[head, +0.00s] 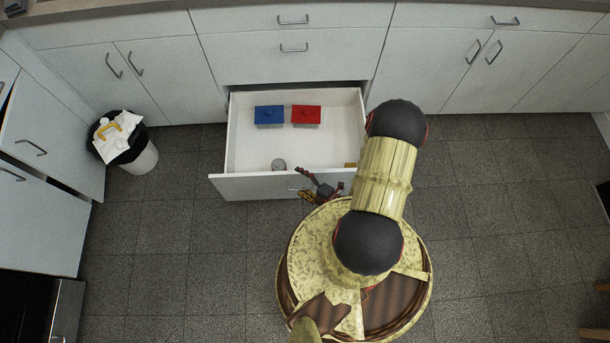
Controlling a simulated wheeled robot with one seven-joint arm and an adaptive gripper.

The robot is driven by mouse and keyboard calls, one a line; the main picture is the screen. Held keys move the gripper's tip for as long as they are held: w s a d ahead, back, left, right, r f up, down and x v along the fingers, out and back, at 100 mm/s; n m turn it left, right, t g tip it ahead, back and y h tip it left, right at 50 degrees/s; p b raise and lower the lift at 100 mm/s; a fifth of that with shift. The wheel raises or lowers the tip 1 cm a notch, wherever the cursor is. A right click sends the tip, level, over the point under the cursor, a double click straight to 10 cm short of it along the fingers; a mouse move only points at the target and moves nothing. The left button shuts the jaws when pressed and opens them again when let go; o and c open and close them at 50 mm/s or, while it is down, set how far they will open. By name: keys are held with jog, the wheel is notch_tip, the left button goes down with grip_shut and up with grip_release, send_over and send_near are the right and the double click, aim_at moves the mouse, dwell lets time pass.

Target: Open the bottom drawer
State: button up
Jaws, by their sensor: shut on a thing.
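The bottom drawer (250,187) is white and stands pulled well out from the cabinet, its inside showing from above. A blue box (269,115) and a red box (306,115) lie toward its back. A small grey round thing (279,165) and a small yellowish thing (350,165) lie near its front wall. My gripper (304,190) is at the front face of the drawer, right of its middle, shut on the drawer handle (294,188). My arm and gripper partly hide the handle and the drawer's right front corner.
Two shut drawers (293,62) are above the open one. A bin (138,156) with a black liner and white and yellow things on top stands to the left. Cabinets (497,70) line the back right. Tiled floor (500,215) is clear to the right.

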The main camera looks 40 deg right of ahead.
jog(key=shift+s+d+r, duration=0.75)
jog(key=shift+s+d, duration=0.2)
jog(key=shift+c, duration=0.8)
jog(key=shift+s+r, duration=0.1)
jog(key=shift+s, duration=0.25)
jog(key=shift+c, duration=1.3)
jog(key=shift+s, duration=0.6)
jog(key=c, duration=1)
jog(key=shift+s+d, duration=0.15)
jog(key=shift+s, duration=2)
